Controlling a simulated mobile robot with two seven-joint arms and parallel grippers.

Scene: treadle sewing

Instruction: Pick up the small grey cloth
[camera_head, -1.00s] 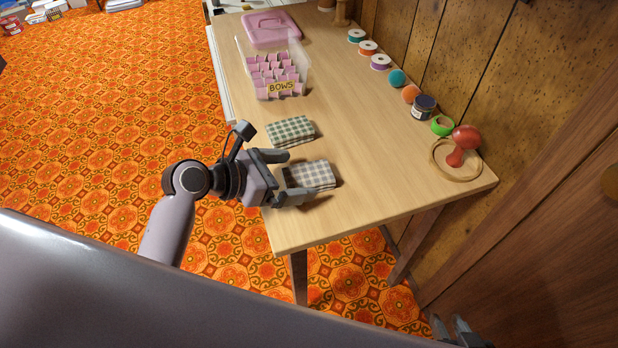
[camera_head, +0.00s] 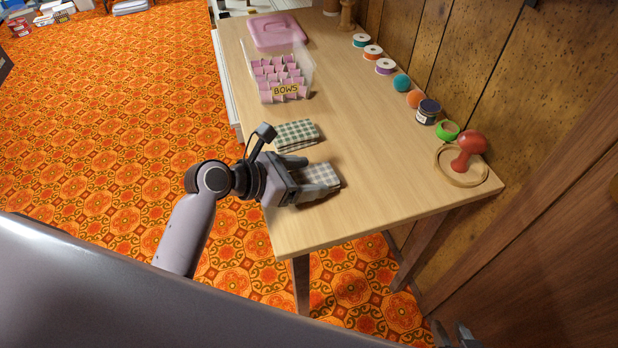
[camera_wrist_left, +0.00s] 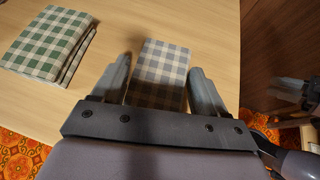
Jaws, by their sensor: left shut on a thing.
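The small grey checked cloth (camera_head: 325,172) lies folded near the front end of the wooden table. It also shows in the left wrist view (camera_wrist_left: 163,62), between the two fingers. My left gripper (camera_head: 318,176) is shut on the grey cloth, with one finger along each side. The cloth appears to be still at table level. A green checked cloth (camera_head: 296,134) lies just behind it, and at the left in the left wrist view (camera_wrist_left: 50,42).
Spools, a jar (camera_head: 428,112) and a red mushroom (camera_head: 469,146) in a wooden hoop line the wall side. The table's middle is clear.

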